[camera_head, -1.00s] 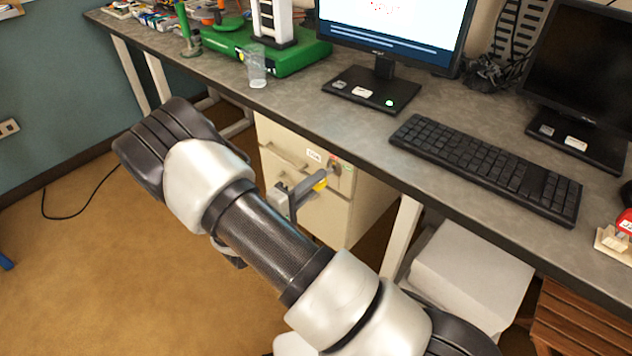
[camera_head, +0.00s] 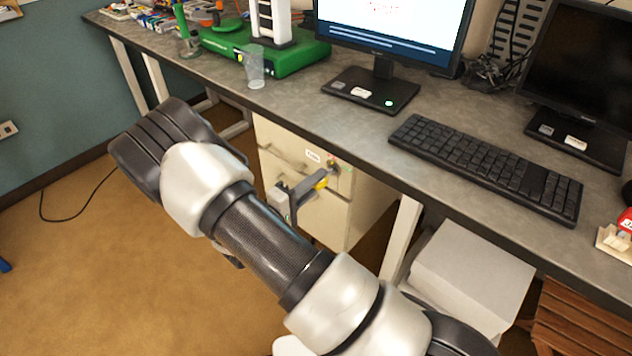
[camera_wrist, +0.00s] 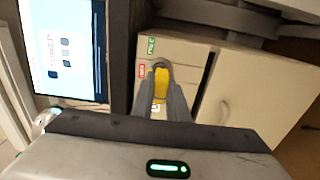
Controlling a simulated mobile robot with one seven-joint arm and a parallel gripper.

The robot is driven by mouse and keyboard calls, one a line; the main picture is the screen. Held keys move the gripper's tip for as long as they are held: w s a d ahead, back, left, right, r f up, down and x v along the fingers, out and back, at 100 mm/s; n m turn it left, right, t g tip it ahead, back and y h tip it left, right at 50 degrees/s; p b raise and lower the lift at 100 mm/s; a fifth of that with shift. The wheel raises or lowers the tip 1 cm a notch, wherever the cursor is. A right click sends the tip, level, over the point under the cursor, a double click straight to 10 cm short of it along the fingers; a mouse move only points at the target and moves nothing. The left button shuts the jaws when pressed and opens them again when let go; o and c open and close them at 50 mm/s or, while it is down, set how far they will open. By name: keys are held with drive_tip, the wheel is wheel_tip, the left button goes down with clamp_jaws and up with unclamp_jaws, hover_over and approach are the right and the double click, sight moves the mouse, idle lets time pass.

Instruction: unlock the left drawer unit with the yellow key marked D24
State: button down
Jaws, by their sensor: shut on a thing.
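The cream drawer unit (camera_head: 322,222) stands under the desk; its front also shows in the wrist view (camera_wrist: 190,52). My gripper (camera_head: 326,178) is at the upper right of its top drawer front, by the lock area with red and green marks. In the wrist view my gripper (camera_wrist: 160,68) is shut on the yellow key (camera_wrist: 161,84), which also shows as a small yellow patch in the head view (camera_head: 321,184). The fingers hide the key's tip and the keyhole, so I cannot tell how far in the key is. The marking D24 is not readable.
The desk top (camera_head: 330,118) overhangs the drawer unit closely above my gripper. A desk leg (camera_head: 402,238) and a pale box (camera_head: 470,275) stand to the right. A clear cup (camera_head: 254,68) stands near the desk edge. The floor at left is open.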

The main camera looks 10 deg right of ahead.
drive_tip(key=shift+b+x, duration=0.75)
drive_tip(key=shift+x, duration=0.4)
idle(1.7)
drive_tip(key=shift+f+m+b, duration=0.1)
drive_tip(key=shift+m+b, duration=0.3)
drive_tip(key=shift+b, duration=0.1)
drive_tip(key=shift+m+b, duration=1.3)
drive_tip(key=shift+m, duration=0.1)
drive_tip(key=shift+m+b, duration=1.1)
drive_tip(key=shift+b, duration=0.35)
drive_tip(key=shift+m, duration=0.6)
